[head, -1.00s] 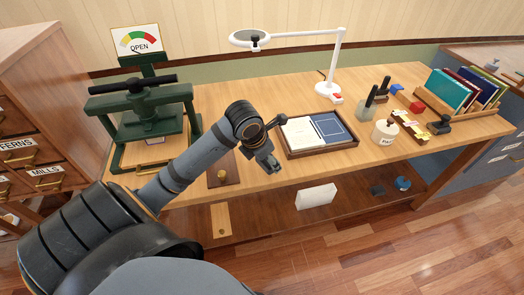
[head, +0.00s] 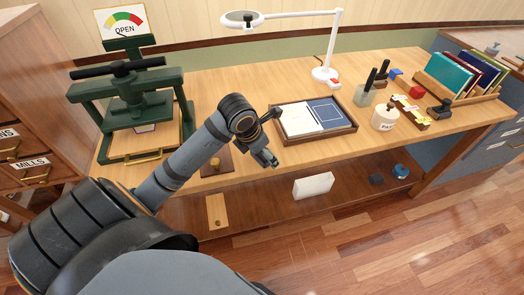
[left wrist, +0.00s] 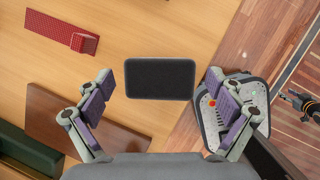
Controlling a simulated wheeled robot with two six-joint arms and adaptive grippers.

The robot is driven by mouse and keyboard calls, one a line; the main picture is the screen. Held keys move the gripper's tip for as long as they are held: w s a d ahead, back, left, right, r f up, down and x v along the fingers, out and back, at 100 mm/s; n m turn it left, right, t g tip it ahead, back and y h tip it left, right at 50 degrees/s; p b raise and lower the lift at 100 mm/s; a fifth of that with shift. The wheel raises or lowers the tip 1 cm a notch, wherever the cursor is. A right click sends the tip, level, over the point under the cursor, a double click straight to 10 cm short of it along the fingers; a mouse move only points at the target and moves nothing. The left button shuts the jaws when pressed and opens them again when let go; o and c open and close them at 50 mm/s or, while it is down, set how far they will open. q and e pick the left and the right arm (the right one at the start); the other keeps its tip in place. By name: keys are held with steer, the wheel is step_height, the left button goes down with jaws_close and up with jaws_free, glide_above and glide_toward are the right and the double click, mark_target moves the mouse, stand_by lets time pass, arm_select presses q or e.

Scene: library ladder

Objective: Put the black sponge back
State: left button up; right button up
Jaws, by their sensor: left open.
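The black sponge (left wrist: 160,79) is a dark rounded rectangle in the middle of the left wrist view. It appears against the bench top near its front edge. My left gripper (left wrist: 160,100) is open, with one finger on each side of the sponge and a gap to both. In the head view my left gripper (head: 268,160) is over the front edge of the bench, just in front of the tray (head: 290,137). I cannot make out the sponge there; the gripper seems to hide it.
A green press (head: 130,100) stands at the bench's left, with a brown board (head: 217,164) beside it. A lamp (head: 325,75), a cream pot (head: 385,118) and a book rack (head: 460,90) stand right. The lower shelf holds a white block (head: 313,186). A red item (left wrist: 75,35) shows upper left.

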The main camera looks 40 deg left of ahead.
arm_select(q)
steer(key=shift+r+p, duration=0.3)
steer(key=shift+r, duration=0.2)
steer(key=p+v, duration=0.9)
steer(key=v, duration=0.2)
steer(key=shift+s, duration=0.25)
steer(key=shift+r, duration=0.1)
